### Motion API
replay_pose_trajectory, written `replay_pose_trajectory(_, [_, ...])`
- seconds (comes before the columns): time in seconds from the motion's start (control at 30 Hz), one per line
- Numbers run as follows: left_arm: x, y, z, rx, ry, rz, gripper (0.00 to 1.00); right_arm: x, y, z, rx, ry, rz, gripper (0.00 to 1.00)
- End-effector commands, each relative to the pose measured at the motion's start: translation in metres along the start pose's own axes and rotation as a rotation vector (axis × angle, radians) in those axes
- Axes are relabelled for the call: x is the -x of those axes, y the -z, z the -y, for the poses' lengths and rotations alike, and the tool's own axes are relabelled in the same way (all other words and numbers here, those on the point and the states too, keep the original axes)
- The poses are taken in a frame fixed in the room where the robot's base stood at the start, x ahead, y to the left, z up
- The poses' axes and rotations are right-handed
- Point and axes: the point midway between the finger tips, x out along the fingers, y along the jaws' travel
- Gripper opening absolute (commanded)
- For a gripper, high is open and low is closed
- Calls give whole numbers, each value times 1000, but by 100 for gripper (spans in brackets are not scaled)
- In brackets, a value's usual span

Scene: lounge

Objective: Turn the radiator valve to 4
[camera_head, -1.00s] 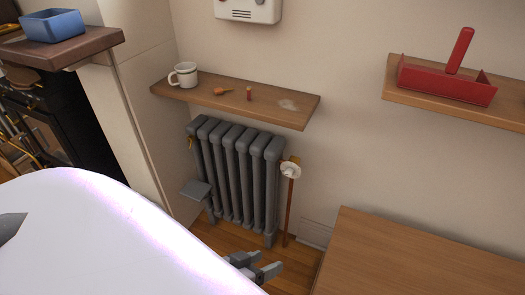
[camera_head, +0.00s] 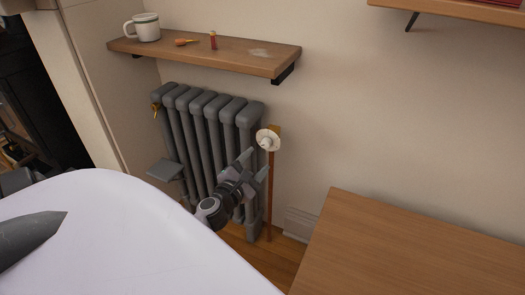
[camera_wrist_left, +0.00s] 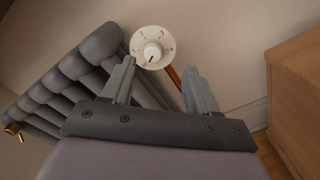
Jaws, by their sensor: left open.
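The radiator valve (camera_head: 267,140) is a round white dial with a central knob, at the right end of the grey radiator (camera_head: 207,130), above a copper pipe. In the left wrist view the valve (camera_wrist_left: 152,47) shows small marks around its rim and a dark pointer line on the knob; the digits are too small to read surely. My left gripper (camera_head: 254,163) is open and empty, just short of the valve and slightly below it. In the left wrist view its two fingers (camera_wrist_left: 157,82) stand apart, with the dial beyond their tips. My right gripper is not in view.
A wooden shelf (camera_head: 222,55) above the radiator holds a white mug (camera_head: 147,27), a small orange-handled tool (camera_head: 186,42) and a small red item (camera_head: 213,40). A wooden cabinet top (camera_head: 400,250) stands at the right. A brass fitting (camera_head: 155,109) is on the radiator's left end.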

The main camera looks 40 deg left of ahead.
Motion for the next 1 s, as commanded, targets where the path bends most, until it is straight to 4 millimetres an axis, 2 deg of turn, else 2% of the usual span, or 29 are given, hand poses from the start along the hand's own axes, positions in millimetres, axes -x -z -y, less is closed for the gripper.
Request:
replay_pose_trajectory(0.1, [-6, 12, -3, 102, -31, -12, 59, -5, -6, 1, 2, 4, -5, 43])
replay_pose_trajectory(0.27, [-15, 14, -6, 144, -42, -16, 59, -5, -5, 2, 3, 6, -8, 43])
replay_pose_trajectory(0.7, [-69, 15, -8, 141, -41, -16, 59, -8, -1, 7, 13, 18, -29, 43])
replay_pose_trajectory(1.0, [-78, 14, -9, 138, -40, -17, 59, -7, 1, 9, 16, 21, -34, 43])
